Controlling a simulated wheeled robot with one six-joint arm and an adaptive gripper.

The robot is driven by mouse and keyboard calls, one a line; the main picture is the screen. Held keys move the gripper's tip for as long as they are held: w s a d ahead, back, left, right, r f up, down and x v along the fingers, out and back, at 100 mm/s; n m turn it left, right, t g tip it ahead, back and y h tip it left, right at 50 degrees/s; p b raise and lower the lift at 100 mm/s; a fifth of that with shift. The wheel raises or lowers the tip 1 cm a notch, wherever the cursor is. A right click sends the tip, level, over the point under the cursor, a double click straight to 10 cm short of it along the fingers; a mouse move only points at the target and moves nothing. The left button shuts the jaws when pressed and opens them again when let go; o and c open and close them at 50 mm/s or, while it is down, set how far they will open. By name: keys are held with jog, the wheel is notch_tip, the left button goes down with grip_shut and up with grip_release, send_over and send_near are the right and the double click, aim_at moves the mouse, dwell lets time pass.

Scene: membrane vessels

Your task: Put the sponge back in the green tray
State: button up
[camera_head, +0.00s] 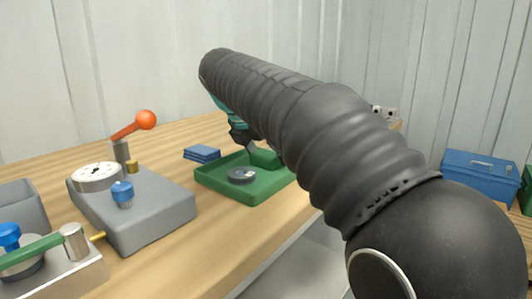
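The green tray (228,194) sits on the wooden bench near its front edge, in the middle of the view. A green block (265,158), which looks like the sponge, shows at the back right part of the tray, partly hidden by my arm. My gripper (249,149) points down over the back of the tray, with its dark fingertips right beside the green block. My arm hides much of the gripper. I cannot tell whether the fingers are closed on the block or whether it rests on the tray floor.
A dark round disc (241,175) lies in the tray. A blue stack of flat pieces (202,153) lies behind it to the left. A grey device (150,216) with a gauge, blue knob and orange-ball lever stands left. A blue toolbox (481,179) is far right.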

dwell(0.3)
jog(key=p+v, duration=0.2)
jog(key=v, duration=1)
jog(key=shift+r, duration=0.15)
jog(key=s+d+f+m+y, duration=0.1)
jog(key=s+d+f+m, duration=0.35)
jog(key=d+m, duration=0.2)
jog(key=s+d+f+m+y, duration=0.1)
jog(key=s+d+f+m, duration=0.4)
jog(key=d, duration=0.3)
jog(key=s+d+f+m+y, duration=0.1)
jog(key=s+d+f+m, duration=0.1)
jog(key=s+f+m, duration=0.5)
jog(key=s+d+f+m+y, duration=0.1)
jog(key=s+d+f+m, duration=0.2)
jog(key=s+f+m, duration=0.4)
notch_tip(320, 180, down, 5)
jog(key=m, duration=0.3)
jog(key=shift+d+r, duration=0.2)
jog(key=shift+r, duration=0.05)
